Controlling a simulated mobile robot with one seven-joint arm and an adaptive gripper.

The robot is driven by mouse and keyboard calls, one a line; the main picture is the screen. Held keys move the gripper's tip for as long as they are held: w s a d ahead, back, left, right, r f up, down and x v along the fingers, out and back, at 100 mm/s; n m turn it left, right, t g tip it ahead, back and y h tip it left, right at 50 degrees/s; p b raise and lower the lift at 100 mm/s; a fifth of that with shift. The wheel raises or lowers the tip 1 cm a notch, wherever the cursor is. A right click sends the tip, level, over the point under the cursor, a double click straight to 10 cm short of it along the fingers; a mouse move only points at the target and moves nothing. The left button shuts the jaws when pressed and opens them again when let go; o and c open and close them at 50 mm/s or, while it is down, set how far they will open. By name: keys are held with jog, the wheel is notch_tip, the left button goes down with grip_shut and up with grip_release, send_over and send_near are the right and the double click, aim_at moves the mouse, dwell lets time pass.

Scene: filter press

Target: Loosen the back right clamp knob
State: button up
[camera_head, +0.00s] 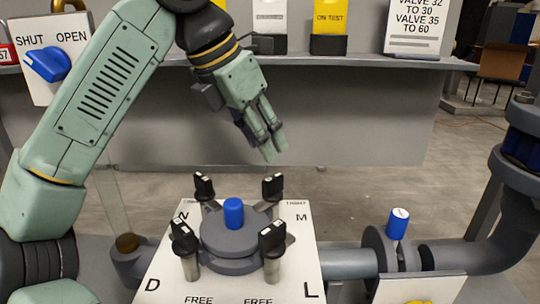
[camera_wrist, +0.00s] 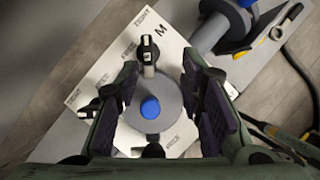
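The back right clamp knob (camera_head: 273,187) is a black handle on a metal post, beside the letter M on the white plate (camera_head: 305,262). It also shows in the wrist view (camera_wrist: 148,50), towards the top between the fingers. The round grey press lid (camera_head: 214,236) with a blue cap (camera_head: 233,212) stands amid the knobs. My gripper (camera_head: 273,152) points down and hangs above and behind that knob, apart from it. In the wrist view my gripper (camera_wrist: 160,68) has its dark finger pads wide apart with nothing held.
Other black knobs stand at back left (camera_head: 204,187), front left (camera_head: 184,237) and front right (camera_head: 271,236). A grey shelf (camera_head: 350,63) with signs and a blue switch (camera_head: 47,64) lies behind.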

aim_at(269, 179)
jog(key=shift+y, duration=0.5)
jog(key=x, duration=0.3)
jog(key=a+p+x, duration=0.1)
jog(key=x, duration=0.3)
jog(key=p+x, duration=0.1)
jog(key=x, duration=0.2)
jog(key=shift+w+a+f, duration=0.15)
jog(key=shift+w+f, duration=0.1)
jog(key=shift+f, duration=0.2)
grip_shut()
